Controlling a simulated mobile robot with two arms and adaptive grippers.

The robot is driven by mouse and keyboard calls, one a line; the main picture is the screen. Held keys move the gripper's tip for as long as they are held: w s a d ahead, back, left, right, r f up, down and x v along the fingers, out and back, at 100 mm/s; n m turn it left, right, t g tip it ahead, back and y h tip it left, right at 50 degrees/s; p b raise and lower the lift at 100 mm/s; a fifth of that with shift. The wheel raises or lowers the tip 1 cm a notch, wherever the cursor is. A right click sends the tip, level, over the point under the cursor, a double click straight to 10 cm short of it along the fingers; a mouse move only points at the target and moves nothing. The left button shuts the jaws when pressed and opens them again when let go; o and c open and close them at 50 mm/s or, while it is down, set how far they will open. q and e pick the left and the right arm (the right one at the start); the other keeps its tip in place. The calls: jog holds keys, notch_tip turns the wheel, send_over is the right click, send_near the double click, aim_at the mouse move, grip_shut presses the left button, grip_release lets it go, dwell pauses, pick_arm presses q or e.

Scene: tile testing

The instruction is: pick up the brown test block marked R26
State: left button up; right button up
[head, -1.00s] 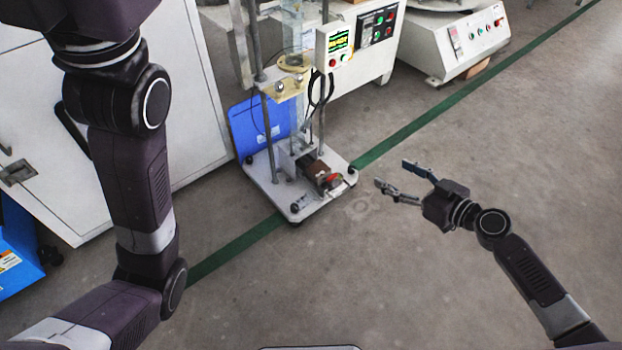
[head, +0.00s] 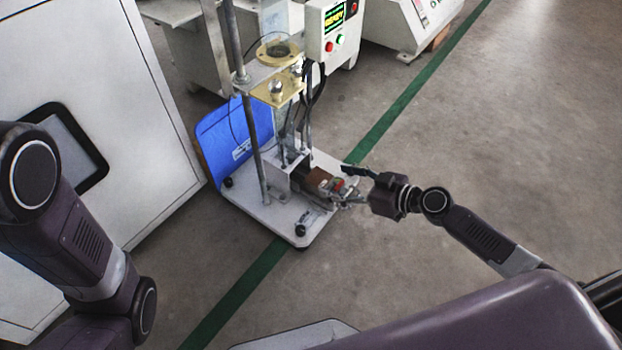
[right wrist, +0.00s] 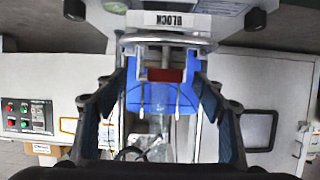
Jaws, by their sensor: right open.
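The brown test block (head: 317,179) lies on the white base plate of the test stand in the head view. Red and grey parts sit at its right end. I cannot read an R26 mark on it. My right gripper (head: 347,184) is at the plate's right side, with its fingertips close to these parts. In the right wrist view my right gripper (right wrist: 160,66) is open, with a finger on each side and a dark red piece (right wrist: 165,75) showing between them. Contact cannot be told. My left arm shows at the left, but its gripper is out of view.
The stand's base plate (head: 270,213) has dark feet and upright rods. A blue panel (head: 222,145) stands behind it. A control box (head: 334,28) hangs above. A white cabinet (head: 95,60) is at the left. The floor at the right is clear.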

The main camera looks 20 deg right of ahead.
aim_at(320, 178)
jog(key=b+x, duration=0.1)
jog(key=x, duration=0.5)
jog(key=shift+a+f+b, duration=0.3)
jog(key=shift+a+b, duration=0.05)
jog(key=c, duration=1.5)
jog(key=shift+r, duration=0.1)
jog(key=shift+c, duration=0.5)
jog(key=shift+r, duration=0.1)
